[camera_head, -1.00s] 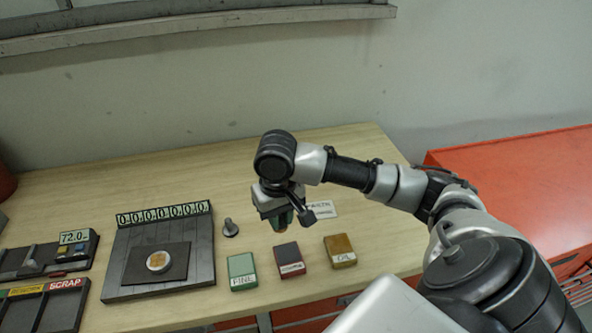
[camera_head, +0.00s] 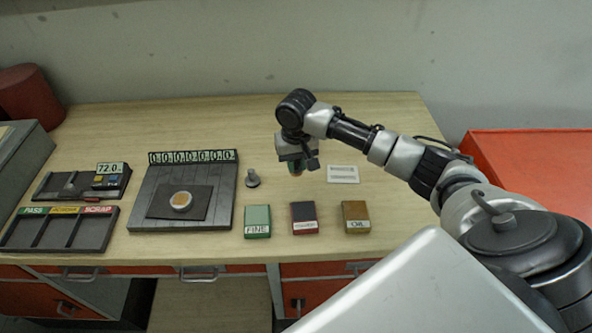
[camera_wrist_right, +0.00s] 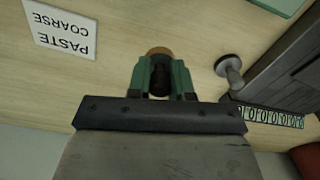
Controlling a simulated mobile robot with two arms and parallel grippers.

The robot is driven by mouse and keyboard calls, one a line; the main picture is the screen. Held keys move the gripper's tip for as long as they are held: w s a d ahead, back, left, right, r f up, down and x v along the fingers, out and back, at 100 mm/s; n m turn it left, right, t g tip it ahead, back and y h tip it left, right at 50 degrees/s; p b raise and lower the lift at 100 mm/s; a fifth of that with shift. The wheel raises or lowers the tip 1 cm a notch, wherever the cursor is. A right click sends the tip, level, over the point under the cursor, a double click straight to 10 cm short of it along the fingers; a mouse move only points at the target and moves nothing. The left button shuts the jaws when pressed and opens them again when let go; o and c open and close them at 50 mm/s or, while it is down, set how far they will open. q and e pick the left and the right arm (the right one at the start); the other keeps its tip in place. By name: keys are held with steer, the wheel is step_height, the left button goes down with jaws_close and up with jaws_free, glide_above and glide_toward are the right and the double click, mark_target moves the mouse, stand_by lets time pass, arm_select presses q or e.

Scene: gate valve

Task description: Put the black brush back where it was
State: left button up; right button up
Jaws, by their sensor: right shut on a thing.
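My right gripper (camera_head: 296,169) points down over the back middle of the bench, beside the white card. In the right wrist view its green fingers (camera_wrist_right: 160,80) are shut on a small dark thing with a tan end, which looks like the black brush (camera_wrist_right: 159,54). Most of the brush is hidden between the fingers, and the head view hardly shows it. I cannot tell whether it touches the bench. My left gripper is not in view.
A white card (camera_head: 343,174) reading PASTE COARSE lies right of the gripper, and a grey metal knob-like piece (camera_head: 252,178) stands left. In front are green (camera_head: 257,221), dark red (camera_head: 304,218) and brown (camera_head: 355,217) blocks. A slatted board (camera_head: 215,204) and sorting tray (camera_head: 60,229) are further left.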

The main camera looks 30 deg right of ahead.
mark_target(296, 169)
steer(key=shift+w+f, duration=0.15)
steer(key=shift+w, duration=0.05)
step_height(296, 169, down, 3)
steer(key=shift+f+p, duration=0.15)
steer(key=shift+p, duration=0.5)
steer(key=shift+f, duration=0.35)
steer(key=shift+f, duration=0.1)
steer(key=o, duration=0.8)
step_height(296, 169, up, 12)
steer(key=shift+r+b, duration=0.15)
steer(key=shift+b, duration=0.85)
